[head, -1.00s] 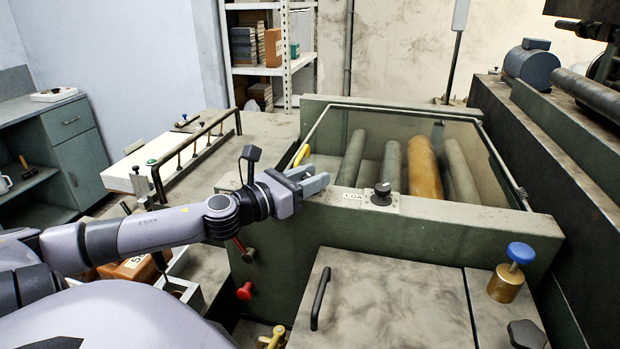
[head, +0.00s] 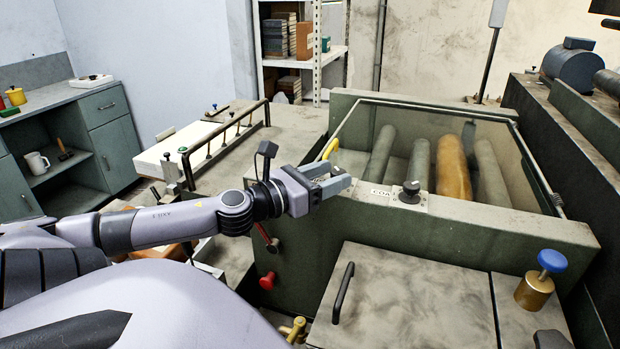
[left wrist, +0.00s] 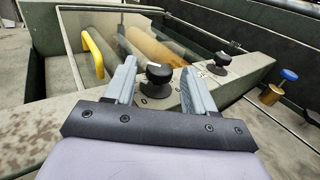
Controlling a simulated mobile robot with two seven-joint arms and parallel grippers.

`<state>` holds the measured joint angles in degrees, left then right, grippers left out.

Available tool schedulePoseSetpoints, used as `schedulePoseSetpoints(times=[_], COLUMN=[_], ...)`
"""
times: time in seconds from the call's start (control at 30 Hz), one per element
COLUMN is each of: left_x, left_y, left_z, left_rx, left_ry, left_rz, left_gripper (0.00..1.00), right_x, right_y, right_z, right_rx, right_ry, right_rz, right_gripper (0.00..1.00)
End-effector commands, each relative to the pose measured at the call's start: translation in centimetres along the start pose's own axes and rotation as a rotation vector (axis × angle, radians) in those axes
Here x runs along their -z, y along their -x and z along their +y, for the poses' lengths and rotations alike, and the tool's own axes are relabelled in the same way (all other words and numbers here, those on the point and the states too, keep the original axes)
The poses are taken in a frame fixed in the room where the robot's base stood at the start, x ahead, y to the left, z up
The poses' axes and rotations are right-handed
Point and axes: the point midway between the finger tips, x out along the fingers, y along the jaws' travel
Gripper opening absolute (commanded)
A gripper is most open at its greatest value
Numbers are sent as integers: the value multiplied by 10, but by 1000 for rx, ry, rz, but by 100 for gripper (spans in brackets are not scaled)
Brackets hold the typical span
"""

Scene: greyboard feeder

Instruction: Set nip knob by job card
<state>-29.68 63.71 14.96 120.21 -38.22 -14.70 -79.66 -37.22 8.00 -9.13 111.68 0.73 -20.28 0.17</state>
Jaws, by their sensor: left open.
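My left gripper (head: 335,184) is at the near rim of the green machine (head: 465,220), left of a black knob (head: 410,191) on a pale plate lettered "COA". In the left wrist view my left gripper (left wrist: 160,80) is open, with a finger on each side of another black knob (left wrist: 158,72). I cannot tell whether the fingers touch it. A pale mark on its scale looks like "0"; its pointer setting is unclear. The COA knob (left wrist: 219,62) stands farther right there. In the head view the gripper hides the nearer knob. No readable job card shows. My right gripper is not in view.
Rollers, one of them orange-brown (head: 453,168), lie under a clear guard behind the rim. A yellow handle (head: 330,148) is close to my gripper. A brass post with a blue knob (head: 535,290) stands at right. A red knob (head: 267,281) juts from the front.

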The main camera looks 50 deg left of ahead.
Motion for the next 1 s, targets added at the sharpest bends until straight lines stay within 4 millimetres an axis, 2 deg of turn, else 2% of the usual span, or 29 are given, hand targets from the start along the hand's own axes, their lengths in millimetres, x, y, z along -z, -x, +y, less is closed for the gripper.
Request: schedulePoseSetpoints(times=[0.43,1.0], left_x=[1,0], left_y=[40,45], left_z=[0,0], left_rx=[0,1], left_ry=[3,0], left_rz=[2,1], left_gripper=[55,55], right_x=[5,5], right_y=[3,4], right_z=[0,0], right_rx=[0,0], right_ry=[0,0], right_rz=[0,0], right_gripper=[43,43])
